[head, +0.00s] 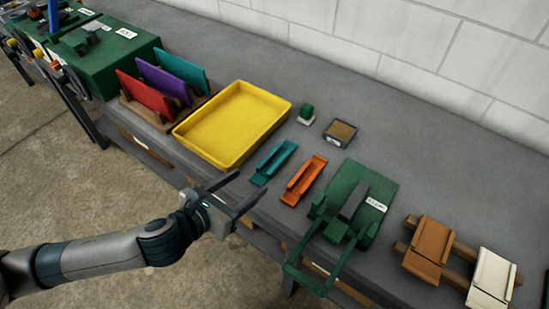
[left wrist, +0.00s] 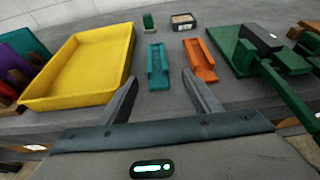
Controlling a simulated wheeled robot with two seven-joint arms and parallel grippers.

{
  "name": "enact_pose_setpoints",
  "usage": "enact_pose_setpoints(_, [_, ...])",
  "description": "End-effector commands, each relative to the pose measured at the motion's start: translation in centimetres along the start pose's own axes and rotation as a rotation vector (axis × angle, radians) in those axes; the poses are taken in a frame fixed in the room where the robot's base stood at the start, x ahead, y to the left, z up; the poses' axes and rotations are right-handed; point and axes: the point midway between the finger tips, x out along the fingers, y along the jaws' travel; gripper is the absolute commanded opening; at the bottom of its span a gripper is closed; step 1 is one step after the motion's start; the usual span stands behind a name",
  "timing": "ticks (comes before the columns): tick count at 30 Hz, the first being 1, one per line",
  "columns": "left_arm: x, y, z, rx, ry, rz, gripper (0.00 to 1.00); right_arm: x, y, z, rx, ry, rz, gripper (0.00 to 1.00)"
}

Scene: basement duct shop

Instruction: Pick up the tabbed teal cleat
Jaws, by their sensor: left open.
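The teal cleat (head: 273,162) is a small channel-shaped piece lying on the grey bench, between the yellow tray and a similar orange cleat (head: 304,180). In the left wrist view the teal cleat (left wrist: 157,67) lies ahead of the fingertips, roughly between their lines, with the orange cleat (left wrist: 200,61) to its right. My left gripper (head: 244,187) is open and empty at the bench's front edge, short of the teal cleat and not touching it. The left gripper's two fingers (left wrist: 160,82) show apart in the left wrist view. My right gripper is not in view.
The yellow tray (head: 181,132) stands left of the cleats. A green tool with a handle (head: 325,225) stands to their right. A small green block (head: 306,112) and a small box (head: 340,133) sit behind. Colored panels (head: 145,95) stand in a rack at left.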

Motion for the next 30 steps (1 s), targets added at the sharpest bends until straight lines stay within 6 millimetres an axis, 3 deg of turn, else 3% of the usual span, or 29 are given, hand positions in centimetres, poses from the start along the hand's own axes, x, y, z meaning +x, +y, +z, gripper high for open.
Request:
enact_pose_setpoints(6, [4.0, 0.0, 0.3, -0.002, 0.0, 0.0, 0.58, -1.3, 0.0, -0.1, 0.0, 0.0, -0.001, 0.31])
enact_pose_setpoints(12, [6.6, 0.0, 0.2, -0.002, 0.0, 0.0, 0.58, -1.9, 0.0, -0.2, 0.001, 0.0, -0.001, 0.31])
enact_pose_setpoints(30, [7.8, 0.1, 0.4, -0.002, 0.0, 0.0, 0.58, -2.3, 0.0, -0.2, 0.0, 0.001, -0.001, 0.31])
